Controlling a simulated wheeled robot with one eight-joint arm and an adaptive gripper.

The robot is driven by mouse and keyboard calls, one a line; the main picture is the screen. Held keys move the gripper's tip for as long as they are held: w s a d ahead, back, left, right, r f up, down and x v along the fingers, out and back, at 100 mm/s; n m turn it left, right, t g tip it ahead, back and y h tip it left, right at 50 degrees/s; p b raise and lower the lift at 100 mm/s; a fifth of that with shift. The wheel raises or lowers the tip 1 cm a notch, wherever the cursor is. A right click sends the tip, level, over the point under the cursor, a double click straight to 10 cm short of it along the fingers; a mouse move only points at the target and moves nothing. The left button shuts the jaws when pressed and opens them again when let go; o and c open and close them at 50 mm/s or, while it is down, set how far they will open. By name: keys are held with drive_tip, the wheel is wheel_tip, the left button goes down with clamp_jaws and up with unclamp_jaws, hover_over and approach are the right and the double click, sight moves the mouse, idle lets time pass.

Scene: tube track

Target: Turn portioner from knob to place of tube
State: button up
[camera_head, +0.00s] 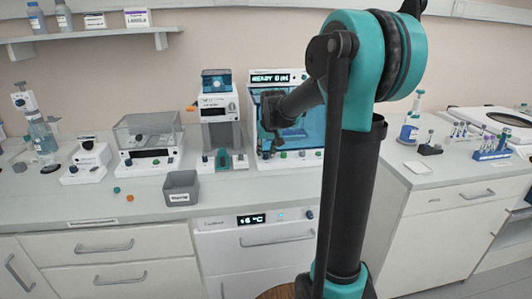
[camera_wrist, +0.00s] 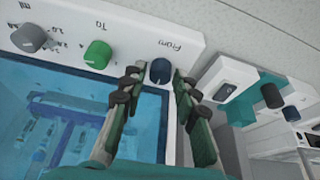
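The portioner (camera_head: 310,133) is a white machine with a blue window and a lit display reading "READY 0 ML". In the wrist view its front panel (camera_wrist: 70,15) appears upside down, with a dark blue "From" knob (camera_wrist: 160,71), a green "To" knob (camera_wrist: 97,54) and a grey "ml" knob (camera_wrist: 29,37). My gripper (camera_wrist: 156,78) is open, with its fingertips on either side of the From knob. A gap shows between the right fingertip and the knob; contact on the left is unclear. In the head view my arm covers part of the portioner.
A white device with a teal part (camera_wrist: 268,95) stands close beside the portioner. A grey bin (camera_head: 181,188) sits near the counter's front edge. Tube racks (camera_head: 492,154) stand on the right counter. The left counter front is mostly clear.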

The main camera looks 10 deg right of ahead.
clamp_jaws()
drive_tip(key=shift+m, duration=0.3)
drive_tip(key=m+h, duration=0.2)
drive_tip(key=m, duration=0.3)
drive_tip(key=shift+a, duration=0.2)
drive_tip(key=m+g+h, duration=0.1)
drive_tip(key=m, duration=0.1)
drive_tip(key=m+h, duration=0.1)
drive_tip(key=m, duration=0.2)
drive_tip(key=shift+w+a+m+g, duration=0.1)
drive_tip(key=shift+w+m+g, duration=0.1)
drive_tip(key=shift+m+g, duration=0.15)
drive_tip(key=m+g, duration=0.1)
drive_tip(key=m, duration=0.3)
drive_tip(key=shift+m+g+h, duration=0.25)
drive_tip(key=shift+g+h, duration=0.1)
drive_tip(key=shift+h, duration=0.05)
drive_tip(key=shift+o, duration=2.1)
unclamp_jaws()
